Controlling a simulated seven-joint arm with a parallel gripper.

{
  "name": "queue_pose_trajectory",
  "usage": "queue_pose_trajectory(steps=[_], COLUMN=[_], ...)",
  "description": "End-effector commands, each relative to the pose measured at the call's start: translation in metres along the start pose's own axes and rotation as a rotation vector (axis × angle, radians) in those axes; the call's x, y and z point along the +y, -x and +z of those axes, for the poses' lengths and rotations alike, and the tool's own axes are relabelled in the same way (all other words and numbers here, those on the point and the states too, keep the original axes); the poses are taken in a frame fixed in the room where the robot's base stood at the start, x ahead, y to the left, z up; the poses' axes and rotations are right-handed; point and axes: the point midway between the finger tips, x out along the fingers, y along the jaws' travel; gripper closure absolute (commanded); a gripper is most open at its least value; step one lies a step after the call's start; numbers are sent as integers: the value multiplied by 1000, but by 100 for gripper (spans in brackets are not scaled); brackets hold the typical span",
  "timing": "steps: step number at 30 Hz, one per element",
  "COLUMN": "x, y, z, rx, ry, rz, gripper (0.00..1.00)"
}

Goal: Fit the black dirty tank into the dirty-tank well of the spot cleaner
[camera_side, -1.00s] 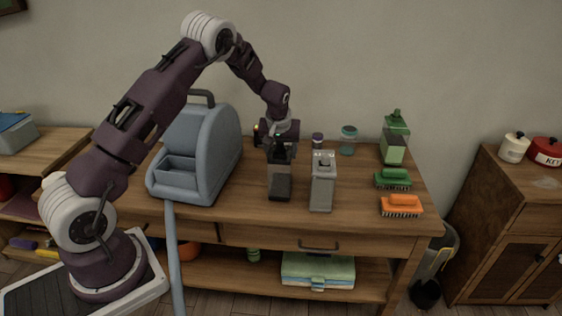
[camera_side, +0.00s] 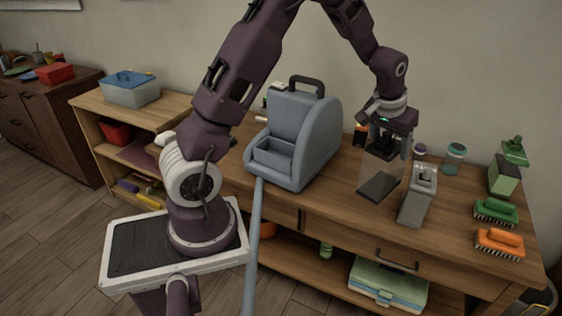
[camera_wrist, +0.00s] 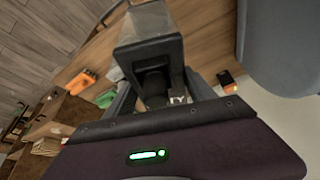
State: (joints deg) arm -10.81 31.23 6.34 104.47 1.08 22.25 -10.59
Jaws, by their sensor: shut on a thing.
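The black dirty tank (camera_side: 380,180) is a dark, see-through box with a black top. My gripper (camera_side: 388,146) points down and is shut on its top part. In the wrist view the tank (camera_wrist: 150,25) extends out from between the fingers of my gripper (camera_wrist: 160,85). The tank is upright, right of the spot cleaner; I cannot tell whether its base touches the table. The blue-grey spot cleaner (camera_side: 312,140) stands on the table with a dark handle. An open recess (camera_side: 273,154) at its front looks empty; its floor is partly hidden.
A grey tank (camera_side: 416,198) stands close to the right of the black tank. Green (camera_side: 495,211) and orange (camera_side: 499,243) brushes, a jar (camera_side: 454,158) and a green bottle (camera_side: 503,176) are farther right. A hose (camera_side: 254,225) hangs in front. Some table is bare between cleaner and black tank.

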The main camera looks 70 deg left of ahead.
Motion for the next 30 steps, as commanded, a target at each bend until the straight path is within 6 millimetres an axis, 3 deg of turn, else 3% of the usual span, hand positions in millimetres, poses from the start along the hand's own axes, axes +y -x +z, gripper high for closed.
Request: queue_pose_trajectory(steps=[12, 30], x=[33, 50], y=[37, 58], z=[66, 106], rx=[0, 0], ry=[-265, -408], rz=[110, 169], gripper=[100, 100])
